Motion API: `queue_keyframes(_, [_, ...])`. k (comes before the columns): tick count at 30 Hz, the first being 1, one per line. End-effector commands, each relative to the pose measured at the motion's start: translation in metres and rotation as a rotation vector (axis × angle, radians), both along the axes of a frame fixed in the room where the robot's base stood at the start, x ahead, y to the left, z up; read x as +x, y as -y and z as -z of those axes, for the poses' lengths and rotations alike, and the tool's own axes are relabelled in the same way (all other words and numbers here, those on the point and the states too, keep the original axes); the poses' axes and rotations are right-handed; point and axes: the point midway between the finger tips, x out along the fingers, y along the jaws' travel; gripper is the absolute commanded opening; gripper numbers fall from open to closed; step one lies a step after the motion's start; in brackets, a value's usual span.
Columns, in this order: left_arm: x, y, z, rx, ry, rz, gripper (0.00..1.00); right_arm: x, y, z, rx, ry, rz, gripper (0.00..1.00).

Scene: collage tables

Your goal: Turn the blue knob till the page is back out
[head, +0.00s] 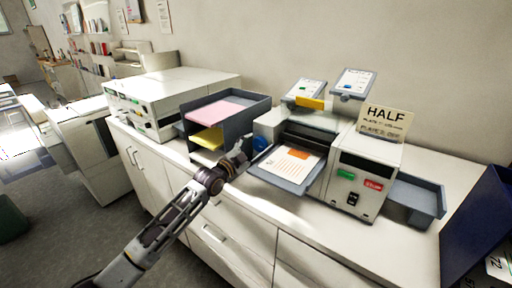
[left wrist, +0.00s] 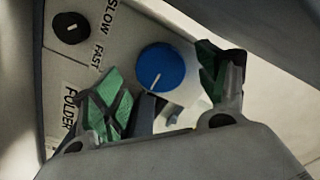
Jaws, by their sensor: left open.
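The blue knob (head: 260,143) is on the left side of the folding machine (head: 345,187). In the left wrist view the blue knob (left wrist: 165,66) has a white mark pointing to the lower left. My left gripper (head: 241,154) is just left of the knob. In the left wrist view my left gripper (left wrist: 160,80) is open, with one green-padded finger on each side of the knob; I cannot tell if they touch it. A white page (head: 288,165) with an orange patch lies on the machine's front tray (head: 265,178). My right gripper is out of view.
A dark two-tier tray (head: 245,116) with pink and yellow paper stands left of the machine. A small black dial (left wrist: 71,28) marked SLOW and FAST is near the knob. A HALF sign (head: 386,118) stands behind. A grey bin (head: 413,200) sits at right.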

Motion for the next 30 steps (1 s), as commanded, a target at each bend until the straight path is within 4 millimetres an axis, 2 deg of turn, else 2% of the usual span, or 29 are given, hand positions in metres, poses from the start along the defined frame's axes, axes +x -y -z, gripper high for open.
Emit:
queue_keyframes(9, [0.014, 0.01, 0.0, 0.0, 0.0, 0.0, 0.74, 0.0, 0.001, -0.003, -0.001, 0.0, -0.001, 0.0])
queue_keyframes(21, [0.016, 0.012, 0.0, 0.0, 0.0, 0.0, 0.74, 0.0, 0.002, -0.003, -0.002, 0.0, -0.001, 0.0])
queue_keyframes(30, [0.016, 0.012, 0.0, 0.0, 0.0, 0.0, 0.36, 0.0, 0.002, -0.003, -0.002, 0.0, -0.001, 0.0])
